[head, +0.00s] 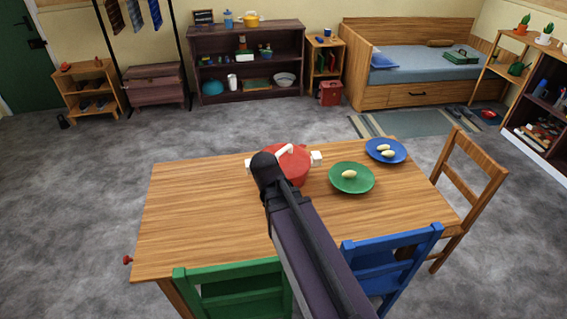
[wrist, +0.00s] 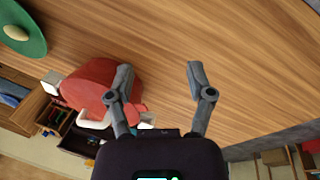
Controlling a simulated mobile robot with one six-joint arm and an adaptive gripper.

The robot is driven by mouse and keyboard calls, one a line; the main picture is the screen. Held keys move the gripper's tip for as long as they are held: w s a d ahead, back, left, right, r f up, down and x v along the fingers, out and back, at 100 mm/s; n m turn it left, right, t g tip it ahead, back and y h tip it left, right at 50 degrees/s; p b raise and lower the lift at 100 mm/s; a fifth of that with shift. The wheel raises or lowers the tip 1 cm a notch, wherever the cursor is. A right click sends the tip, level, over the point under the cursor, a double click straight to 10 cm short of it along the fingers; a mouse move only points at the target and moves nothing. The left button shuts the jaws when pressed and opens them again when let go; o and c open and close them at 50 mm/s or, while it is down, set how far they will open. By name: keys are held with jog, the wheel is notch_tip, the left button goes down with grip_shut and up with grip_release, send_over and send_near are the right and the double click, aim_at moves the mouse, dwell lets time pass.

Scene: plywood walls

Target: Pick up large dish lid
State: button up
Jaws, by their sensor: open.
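The large red dish lid (head: 292,165) sits on a dish with white side handles (head: 316,158) near the table's far edge. A white handle (head: 286,150) is on top of the lid. In the head view my dark arm covers the lid's near left part and my fingers are hidden. In the wrist view my gripper (wrist: 157,78) is open, with bare table between its fingertips. The red lid (wrist: 90,82) lies left of that gap, and the left finger overlaps its edge in the picture. Whether that finger touches it I cannot tell.
A green plate (head: 350,186) and a blue plate (head: 372,146), each with pale oval food, stand right of the dish. The wooden table's (head: 190,215) left half is clear. Green (head: 235,272), blue (head: 392,240) and wooden (head: 478,165) chairs stand around it.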

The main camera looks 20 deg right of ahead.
jog(key=w+d+n+t+h+b, duration=0.3)
jog(key=w+n+h, duration=0.1)
jog(key=w+n, duration=0.55)
jog(key=n+t+h+b, duration=0.3)
jog(key=n+t, duration=0.1)
jog(key=n, duration=0.5)
send_near(281, 152)
jog(key=shift+s+a+r, duration=0.3)
jog(key=shift+a+r, duration=0.05)
jog(key=shift+a, duration=0.15)
jog(key=shift+m, duration=0.25)
jog(key=b+x, duration=0.3)
jog(key=x, duration=0.4)
jog(key=shift+f, duration=0.1)
jog(key=shift+b+x, duration=0.3)
jog(key=shift+x, duration=0.45)
jog(key=shift+d, duration=0.1)
